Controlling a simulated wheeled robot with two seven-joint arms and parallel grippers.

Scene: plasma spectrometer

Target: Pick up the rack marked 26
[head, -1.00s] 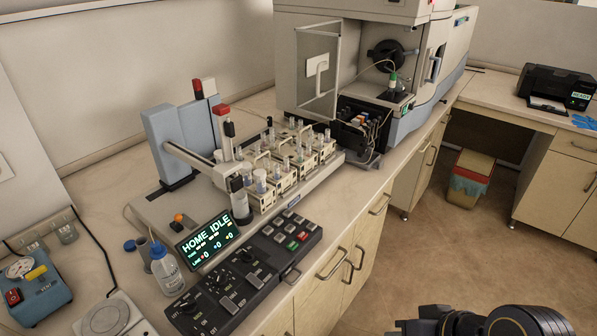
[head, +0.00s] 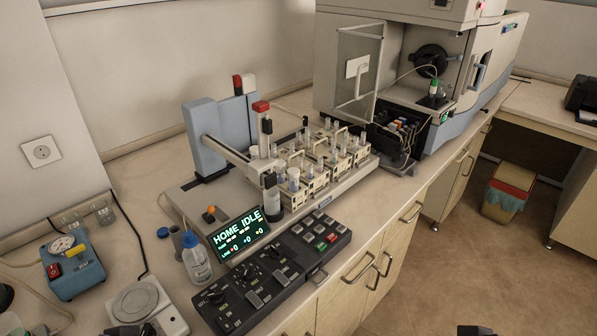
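Several small beige racks with tubes stand side by side on the autosampler deck, one of them near the front at the left (head: 293,196). Some have arched handles. The number labels are too small to read, so I cannot tell which rack is marked 26. The autosampler arm (head: 225,152) reaches over the left end of the racks.
A display (head: 240,232) reading HOME IDLE and a black control panel (head: 275,275) stand before the racks. A wash bottle (head: 196,260), blue pump (head: 74,265) and balance (head: 140,305) are at left. The spectrometer (head: 440,60) stands behind. The floor at right is clear beside a bin (head: 508,193).

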